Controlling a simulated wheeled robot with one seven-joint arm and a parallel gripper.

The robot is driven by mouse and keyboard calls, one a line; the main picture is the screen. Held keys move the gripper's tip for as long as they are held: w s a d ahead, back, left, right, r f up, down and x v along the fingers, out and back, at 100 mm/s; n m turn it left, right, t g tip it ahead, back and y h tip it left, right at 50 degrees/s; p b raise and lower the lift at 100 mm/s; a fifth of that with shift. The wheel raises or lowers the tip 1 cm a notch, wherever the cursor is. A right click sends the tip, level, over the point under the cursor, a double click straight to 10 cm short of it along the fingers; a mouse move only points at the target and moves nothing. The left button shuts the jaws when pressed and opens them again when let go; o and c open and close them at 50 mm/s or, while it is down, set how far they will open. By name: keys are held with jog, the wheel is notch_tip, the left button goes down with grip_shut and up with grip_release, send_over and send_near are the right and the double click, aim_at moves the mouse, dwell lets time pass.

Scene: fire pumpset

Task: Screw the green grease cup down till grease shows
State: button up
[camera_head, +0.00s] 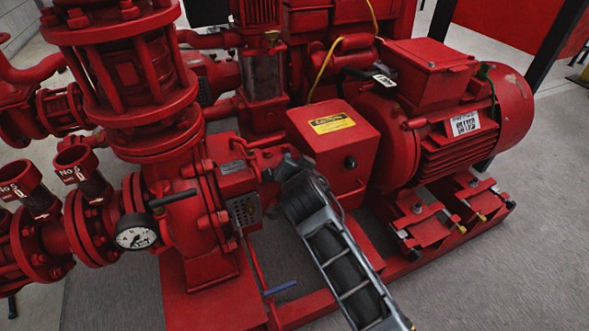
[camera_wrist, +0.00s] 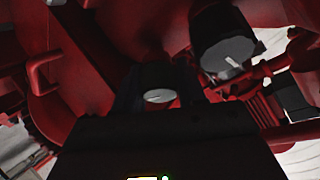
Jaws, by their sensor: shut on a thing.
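In the wrist view, my gripper (camera_wrist: 157,93) is dark against deep shadow. It is shut on a small dark round cap (camera_wrist: 158,97) with a pale line mark on its face. A larger dark round cap (camera_wrist: 229,54) with a similar pale mark sits up and to the right, outside the jaws. Neither cap looks green in this light, so I cannot tell from colour which is the grease cup. In the head view, my gripper (camera_head: 276,172) reaches in beside the red pump housing, and the held cap is hidden there. I see no grease.
A red box with a yellow label (camera_head: 333,123) stands close behind my arm. The red motor (camera_head: 430,110) is to the right. A pressure gauge (camera_head: 136,232) is on the left, and a blue lever (camera_head: 280,288) sits low in front. Floor is open at the lower right.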

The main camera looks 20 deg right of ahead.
jog(key=shift+f+m, duration=0.1)
jog(key=shift+m, duration=0.4)
jog(key=o, duration=0.7)
jog(key=p+v, duration=0.2)
jog(key=v, duration=0.6)
jog(key=shift+p, duration=0.3)
